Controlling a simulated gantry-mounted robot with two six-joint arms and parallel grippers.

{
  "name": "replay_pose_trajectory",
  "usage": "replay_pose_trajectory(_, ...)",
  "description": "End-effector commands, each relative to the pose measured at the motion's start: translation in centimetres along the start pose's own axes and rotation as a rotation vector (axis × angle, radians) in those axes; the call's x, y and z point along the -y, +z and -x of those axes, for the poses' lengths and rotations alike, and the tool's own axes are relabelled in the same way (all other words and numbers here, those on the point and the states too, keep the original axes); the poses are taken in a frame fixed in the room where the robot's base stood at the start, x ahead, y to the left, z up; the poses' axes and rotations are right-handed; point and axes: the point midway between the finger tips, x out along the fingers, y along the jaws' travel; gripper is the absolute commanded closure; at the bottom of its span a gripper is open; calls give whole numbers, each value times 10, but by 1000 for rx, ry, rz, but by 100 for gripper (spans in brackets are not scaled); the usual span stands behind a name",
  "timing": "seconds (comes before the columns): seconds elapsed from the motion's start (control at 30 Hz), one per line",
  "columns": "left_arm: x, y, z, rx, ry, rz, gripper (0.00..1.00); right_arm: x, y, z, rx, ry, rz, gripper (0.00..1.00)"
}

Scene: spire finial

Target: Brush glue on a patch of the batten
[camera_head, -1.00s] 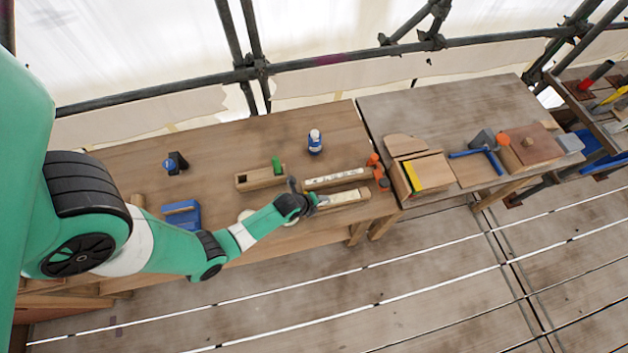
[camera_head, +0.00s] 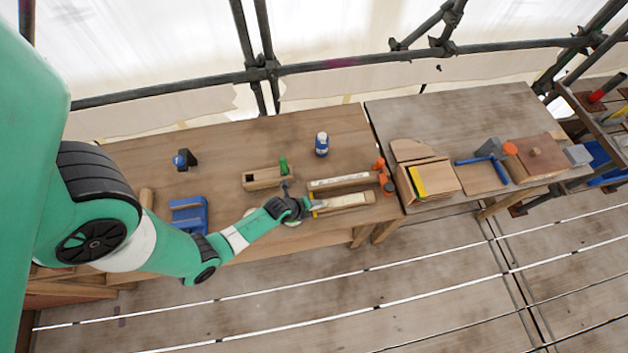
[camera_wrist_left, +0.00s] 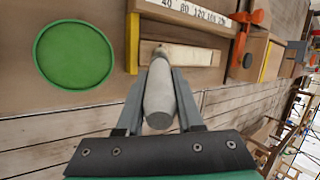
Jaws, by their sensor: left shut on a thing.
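My left gripper (camera_head: 306,207) is over the front of the bench at the left end of the pale batten (camera_head: 345,201). In the left wrist view, the gripper (camera_wrist_left: 160,78) is shut on the brush (camera_wrist_left: 160,98), whose thick grey-white handle lies between the fingers. The brush's narrow end points at the batten (camera_wrist_left: 190,56) and overlaps its left part; I cannot tell whether it touches. A yellow strip (camera_wrist_left: 132,45) stands at the batten's left end. No glue can be made out on the batten. My right gripper is not in view.
A round green disc (camera_wrist_left: 75,54) lies left of the batten. Behind the batten is a wooden rack marked with numbers (camera_wrist_left: 190,13). A blue-labelled bottle (camera_head: 322,145) and a wooden box (camera_head: 262,180) stand further back.

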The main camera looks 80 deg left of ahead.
Motion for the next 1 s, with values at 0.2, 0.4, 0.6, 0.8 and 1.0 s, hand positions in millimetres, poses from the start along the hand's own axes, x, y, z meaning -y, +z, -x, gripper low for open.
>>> replay_pose_trajectory(0.2, 14, 4, 20, 0, -1, 0, 100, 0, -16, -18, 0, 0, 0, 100)
replay_pose_trajectory(0.4, 27, 8, 40, 0, -1, 0, 100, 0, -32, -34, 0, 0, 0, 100)
replay_pose_trajectory(0.6, 34, 10, 51, 0, 0, 0, 100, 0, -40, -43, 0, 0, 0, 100)
replay_pose_trajectory(0.8, 33, 10, 49, 0, 0, 0, 100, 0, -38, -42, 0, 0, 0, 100)
replay_pose_trajectory(1.0, 38, 11, 58, 1, -1, 0, 100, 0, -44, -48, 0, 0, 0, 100)
